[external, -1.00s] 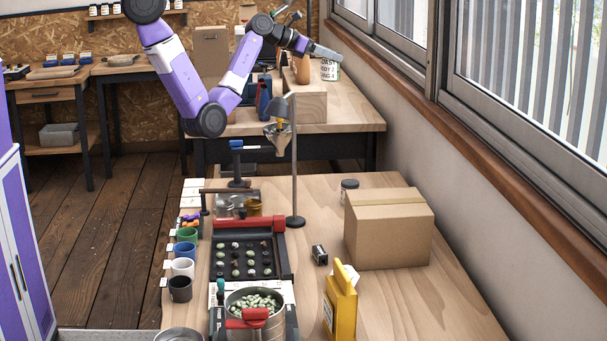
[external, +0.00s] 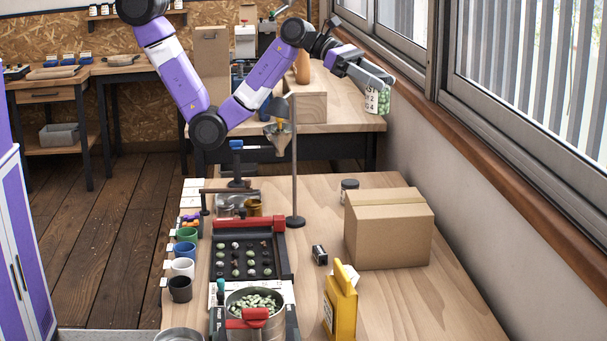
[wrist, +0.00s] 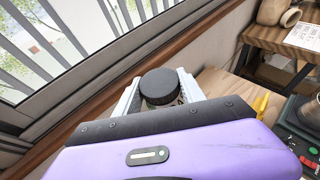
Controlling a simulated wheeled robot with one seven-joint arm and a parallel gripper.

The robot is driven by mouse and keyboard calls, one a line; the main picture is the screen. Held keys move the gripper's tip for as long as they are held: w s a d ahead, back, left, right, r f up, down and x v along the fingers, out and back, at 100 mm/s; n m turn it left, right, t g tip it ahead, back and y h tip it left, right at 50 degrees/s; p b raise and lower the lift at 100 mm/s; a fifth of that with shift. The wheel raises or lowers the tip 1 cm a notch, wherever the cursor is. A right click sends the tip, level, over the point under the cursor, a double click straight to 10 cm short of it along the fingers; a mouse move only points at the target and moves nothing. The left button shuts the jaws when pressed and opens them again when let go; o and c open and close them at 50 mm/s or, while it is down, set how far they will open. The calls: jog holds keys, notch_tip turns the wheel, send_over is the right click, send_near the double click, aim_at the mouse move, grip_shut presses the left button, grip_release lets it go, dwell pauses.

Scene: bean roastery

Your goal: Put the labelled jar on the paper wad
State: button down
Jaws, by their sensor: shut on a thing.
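The labelled jar (external: 371,101) has a pale label with dark lettering and greenish contents. My gripper (external: 386,82) is shut on it and holds it in the air by the right edge of the back table, close to the window wall. In the wrist view the jar's round black lid (wrist: 160,84) shows between the fingers of my gripper (wrist: 158,92); the lid hides most of its body.
The window sill (external: 500,150) runs along the right.

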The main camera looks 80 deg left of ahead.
jog(key=s+d+m+g+h, duration=0.1)
jog(key=s+d, duration=0.1)
jog(key=d, duration=0.4)
jog(key=s+d+f+b, duration=0.1)
jog(key=s+d+f, duration=0.3)
jog(key=f, duration=0.3)
jog(key=s+d+f+b, duration=0.1)
jog(key=s+d+f, duration=0.2)
jog(key=d+f, duration=0.3)
jog(key=shift+s+a+f+b, duration=0.15)
jog(key=shift+f+b, duration=0.15)
jog(key=shift+f, duration=3.35)
jog(key=shift+s+a+f+b, duration=0.15)
jog(key=shift+f+b, duration=0.1)
jog(key=shift+f, duration=3.4)
jog(key=shift+a+f+b, duration=0.15)
jog(key=shift+f+b, duration=0.15)
jog(key=shift+f, duration=3.35)
jog(key=shift+f, duration=0.15)
jog(key=c, duration=0.7)
grip_release()
